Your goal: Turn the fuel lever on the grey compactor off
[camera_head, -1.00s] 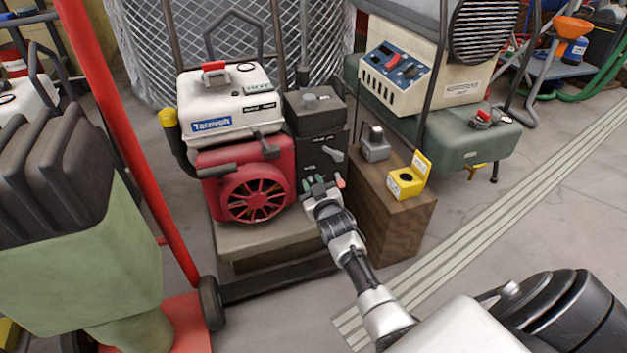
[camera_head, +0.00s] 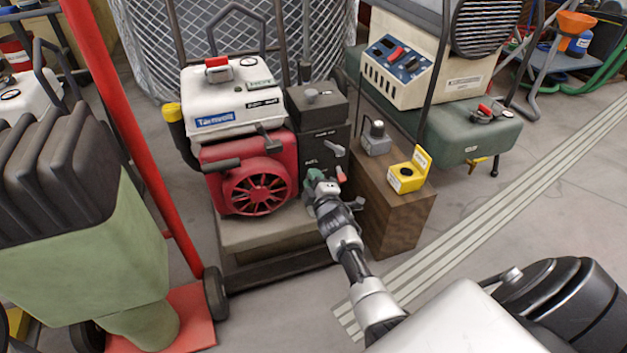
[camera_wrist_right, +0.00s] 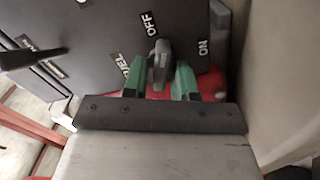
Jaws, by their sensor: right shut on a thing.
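The dark panel box (camera_head: 318,132) stands at the right side of a machine with a red engine (camera_head: 257,183) and a white tank (camera_head: 225,104). In the right wrist view the panel (camera_wrist_right: 95,30) carries the words FUEL, OFF and ON. The grey fuel lever (camera_wrist_right: 161,62) sits between the green fingertips of my right gripper (camera_wrist_right: 160,80), which is shut on it. The lever's visible tip is just below the word OFF. In the head view my right gripper (camera_head: 321,183) is at the panel's lower part and hides the lever. My left gripper is not in view.
A second dark lever (camera_wrist_right: 30,57) is on the panel. A wooden block (camera_head: 400,218) stands close to the right of my gripper, with a yellow box (camera_head: 406,178) on it. A red frame post (camera_head: 130,130) rises at left. The striped floor at right is clear.

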